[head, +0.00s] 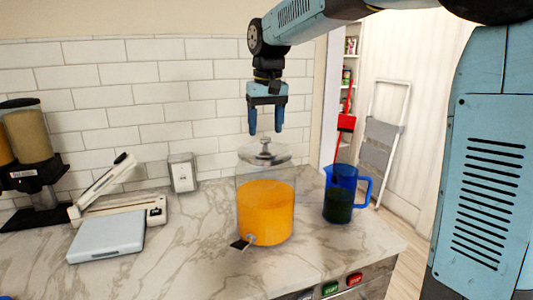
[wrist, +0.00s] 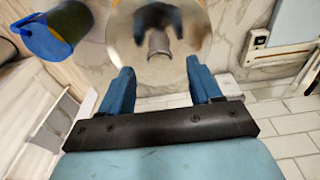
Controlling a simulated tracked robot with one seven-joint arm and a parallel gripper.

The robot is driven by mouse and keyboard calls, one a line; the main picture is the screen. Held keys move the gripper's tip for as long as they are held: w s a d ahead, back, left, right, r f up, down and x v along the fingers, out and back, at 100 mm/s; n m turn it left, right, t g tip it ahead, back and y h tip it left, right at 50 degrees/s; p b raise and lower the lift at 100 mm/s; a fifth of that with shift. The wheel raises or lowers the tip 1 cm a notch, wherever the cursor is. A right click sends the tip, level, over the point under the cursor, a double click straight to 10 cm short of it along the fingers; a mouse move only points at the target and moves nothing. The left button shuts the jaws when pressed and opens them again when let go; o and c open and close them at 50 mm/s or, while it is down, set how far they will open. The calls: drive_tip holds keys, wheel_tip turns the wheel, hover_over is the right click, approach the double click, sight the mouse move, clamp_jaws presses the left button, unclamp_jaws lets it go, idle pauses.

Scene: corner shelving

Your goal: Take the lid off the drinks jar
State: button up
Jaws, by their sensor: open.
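The drinks jar (head: 265,207) stands upright on the marble counter, clear-walled and partly filled with orange liquid, with a tap low at its front. Its lid (head: 263,153) sits on top, with a small knob (head: 265,143). My gripper (head: 266,131) is open and empty, pointing down just above the knob, apart from it in the head view. In the wrist view my gripper (wrist: 160,72) has its two blue fingers spread, with the round lid (wrist: 190,65) and its knob (wrist: 158,42) beyond and between them.
A blue jug (head: 340,193) with dark contents stands close to the right of the jar, near the counter edge. To the left are a napkin holder (head: 183,172), a flat grey scale-like device (head: 107,236) and a dispenser (head: 31,150).

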sight(265, 147)
drive_tip(key=shift+w+f, duration=0.15)
drive_tip(key=shift+f, duration=1.25)
clamp_jaws()
